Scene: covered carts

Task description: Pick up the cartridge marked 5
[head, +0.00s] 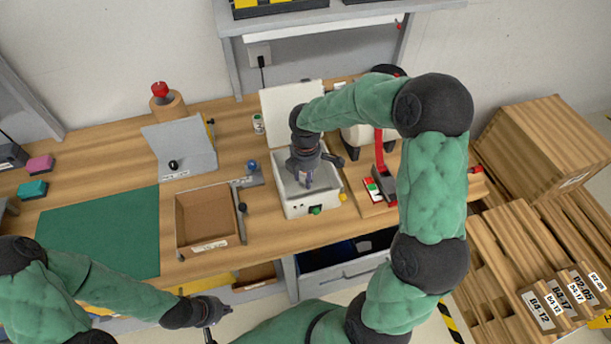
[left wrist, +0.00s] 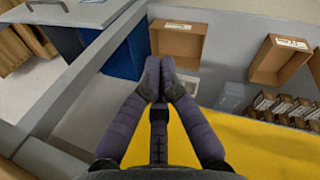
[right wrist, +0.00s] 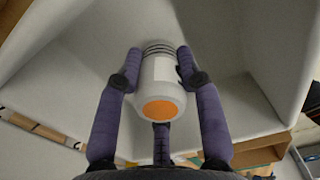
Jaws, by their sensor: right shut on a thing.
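My right gripper (head: 307,182) reaches down into an open white box (head: 303,210) on the workbench. In the right wrist view the right gripper (right wrist: 160,75) is shut on a white cartridge (right wrist: 162,75) with an orange round end and dark ribs at its far end. One finger is on each side of the cartridge. My left gripper (head: 210,325) is low at the bench's front edge. In the left wrist view its fingertips (left wrist: 160,85) meet with nothing between them.
The box's lid (head: 288,108) stands open behind it. A cardboard tray (head: 183,243) and a green mat (head: 100,235) lie left of the box. A red-handled device (head: 380,165) stands to the right. Below the bench is an open drawer (head: 345,272). Wooden crates (head: 530,150) are at the right.

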